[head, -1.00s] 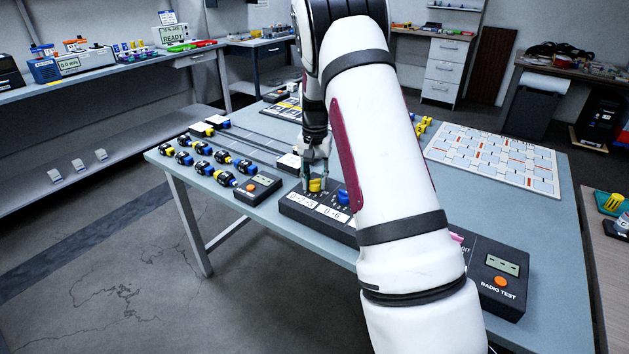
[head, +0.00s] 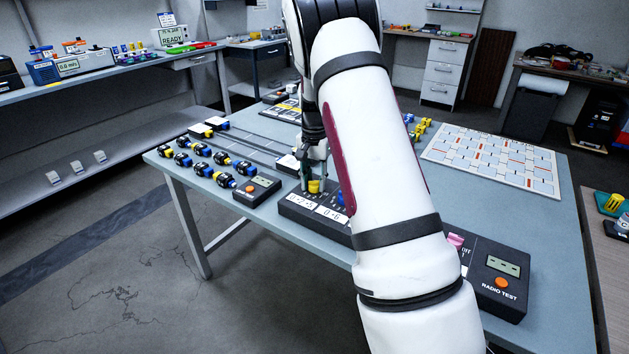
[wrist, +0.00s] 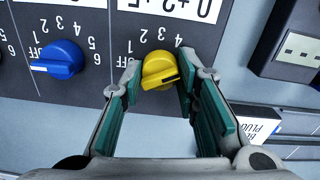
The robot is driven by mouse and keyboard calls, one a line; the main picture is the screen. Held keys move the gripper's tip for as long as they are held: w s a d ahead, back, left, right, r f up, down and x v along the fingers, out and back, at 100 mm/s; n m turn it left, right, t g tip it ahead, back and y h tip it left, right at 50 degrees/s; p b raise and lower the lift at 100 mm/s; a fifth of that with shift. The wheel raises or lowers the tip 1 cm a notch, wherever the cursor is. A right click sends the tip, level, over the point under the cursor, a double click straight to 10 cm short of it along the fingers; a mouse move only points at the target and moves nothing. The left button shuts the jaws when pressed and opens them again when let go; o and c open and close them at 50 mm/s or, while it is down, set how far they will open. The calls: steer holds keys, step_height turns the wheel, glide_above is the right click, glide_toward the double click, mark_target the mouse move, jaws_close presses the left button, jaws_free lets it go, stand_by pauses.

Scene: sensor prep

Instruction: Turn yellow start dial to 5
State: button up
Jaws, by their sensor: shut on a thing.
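The yellow start dial (wrist: 158,68) is on a dark control panel (head: 290,207), and it also shows in the head view (head: 314,187). My gripper (wrist: 159,76) is shut on the dial, with one finger on each side of it. A dark mark on the dial is at its lower right in the wrist view. The blue dial (wrist: 58,60) sits to the left in the wrist view. In the head view my arm hides much of the panel.
A black box with an orange button (head: 257,190) stands left of the panel. Several black, yellow and blue parts (head: 204,170) lie farther left. A radio test box (head: 497,275) is at the table's front right. A white patterned board (head: 490,165) lies behind it.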

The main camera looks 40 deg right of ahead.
mark_target(314, 181)
steer(key=o, duration=1.2)
steer(key=shift+c, duration=0.2)
step_height(314, 181, up, 12)
